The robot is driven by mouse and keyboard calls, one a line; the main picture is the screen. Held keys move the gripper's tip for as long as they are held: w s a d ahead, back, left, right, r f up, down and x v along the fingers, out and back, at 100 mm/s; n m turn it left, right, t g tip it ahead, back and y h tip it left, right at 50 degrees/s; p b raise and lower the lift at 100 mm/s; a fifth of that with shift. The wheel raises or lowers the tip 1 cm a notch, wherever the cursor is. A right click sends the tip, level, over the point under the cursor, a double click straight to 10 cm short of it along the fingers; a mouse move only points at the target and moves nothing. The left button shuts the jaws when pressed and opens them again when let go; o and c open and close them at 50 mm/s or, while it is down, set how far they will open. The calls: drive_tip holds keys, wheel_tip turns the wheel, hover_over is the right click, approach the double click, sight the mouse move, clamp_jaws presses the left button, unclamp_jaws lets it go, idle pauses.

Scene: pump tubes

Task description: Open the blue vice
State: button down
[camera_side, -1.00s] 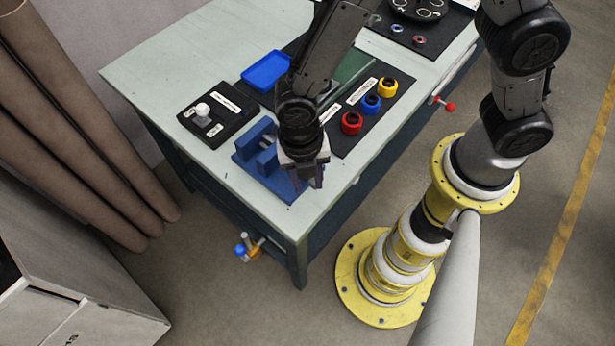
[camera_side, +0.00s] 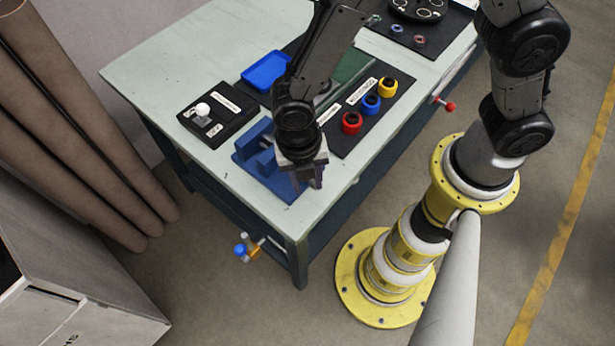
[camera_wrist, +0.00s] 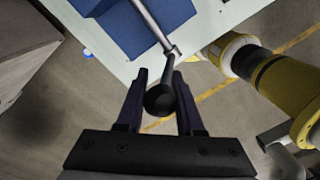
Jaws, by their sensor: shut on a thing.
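The blue vice (camera_side: 262,163) sits at the near corner of the bench top, partly hidden by my gripper. Its blue body (camera_wrist: 130,22) fills the upper left of the wrist view. A metal rod with a handle bar sticks out of it toward me, and a round dark knob (camera_wrist: 160,99) ends the bar. My gripper (camera_side: 314,182) is at the right end of the vice, pointing down. In the wrist view, its fingers (camera_wrist: 160,78) lie on either side of the handle bar and are shut on it. The exact contact and the vice's jaw gap are hidden.
Left of the vice is a black board with a white knob (camera_side: 203,109). Behind stands a blue tray (camera_side: 266,70). The bench edge is close to my gripper.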

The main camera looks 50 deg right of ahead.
drive_tip(key=shift+a+f+h, duration=0.35)
drive_tip(key=shift+a+h, duration=0.3)
drive_tip(key=shift+h, duration=0.55)
drive_tip(key=shift+a+f+h, duration=0.2)
drive_tip(key=shift+f+h, duration=0.05)
drive_tip(key=shift+h, duration=0.45)
drive_tip(key=shift+a+f+h, duration=0.2)
drive_tip(key=shift+f+h, duration=0.05)
drive_tip(key=shift+h, duration=0.45)
drive_tip(key=c, duration=0.5)
unclamp_jaws()
drive_tip(key=shift+c, duration=0.2)
drive_tip(key=shift+r, duration=0.1)
drive_tip(key=v, duration=1.3)
drive_tip(key=shift+a+r, duration=0.2)
drive_tip(key=shift+r, duration=0.05)
